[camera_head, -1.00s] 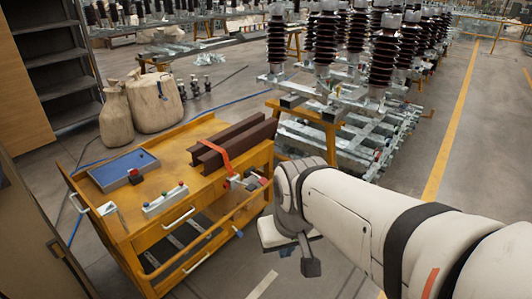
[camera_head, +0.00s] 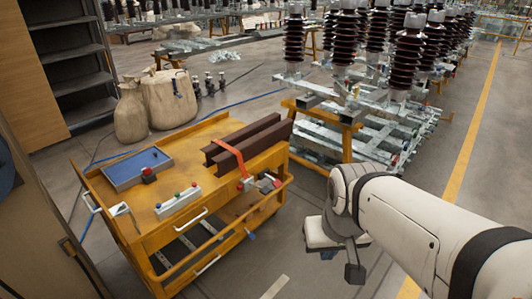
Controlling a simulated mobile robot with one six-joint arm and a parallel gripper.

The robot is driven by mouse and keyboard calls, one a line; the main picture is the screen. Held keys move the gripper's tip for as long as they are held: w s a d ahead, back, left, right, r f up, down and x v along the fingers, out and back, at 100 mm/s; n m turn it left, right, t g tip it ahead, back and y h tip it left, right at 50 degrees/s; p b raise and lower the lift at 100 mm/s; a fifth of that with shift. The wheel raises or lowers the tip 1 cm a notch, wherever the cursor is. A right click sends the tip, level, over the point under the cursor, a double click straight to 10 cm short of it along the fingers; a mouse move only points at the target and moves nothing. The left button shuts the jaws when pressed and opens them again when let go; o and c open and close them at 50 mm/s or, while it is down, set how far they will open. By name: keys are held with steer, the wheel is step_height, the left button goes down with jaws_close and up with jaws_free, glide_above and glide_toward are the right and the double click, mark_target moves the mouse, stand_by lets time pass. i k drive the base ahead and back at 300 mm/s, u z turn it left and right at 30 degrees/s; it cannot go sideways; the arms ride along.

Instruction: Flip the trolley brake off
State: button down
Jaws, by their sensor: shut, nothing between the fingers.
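The orange trolley (camera_head: 190,142) stands at the centre left, with a rail along its front side. A small blue piece (camera_head: 250,234) shows low at its right end; I cannot tell whether this is the brake. A lever-like part with a red knob (camera_head: 277,183) sits at the right end of the top. My gripper (camera_head: 342,262) is at the end of my white arm, right of the trolley and apart from it. It points down over the floor, shut and empty. Its fingertips are small and partly hidden by the wrist.
The trolley carries a blue tray (camera_head: 137,168), a button box (camera_head: 178,203) and dark beams (camera_head: 240,140) under a red strap. A rack of brown insulators (camera_head: 345,110) stands behind my arm. Sacks (camera_head: 168,98) stand at the back left. The floor in front is clear.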

mark_target(277, 184)
steer(key=i, duration=0.9)
steer(key=z, duration=0.05)
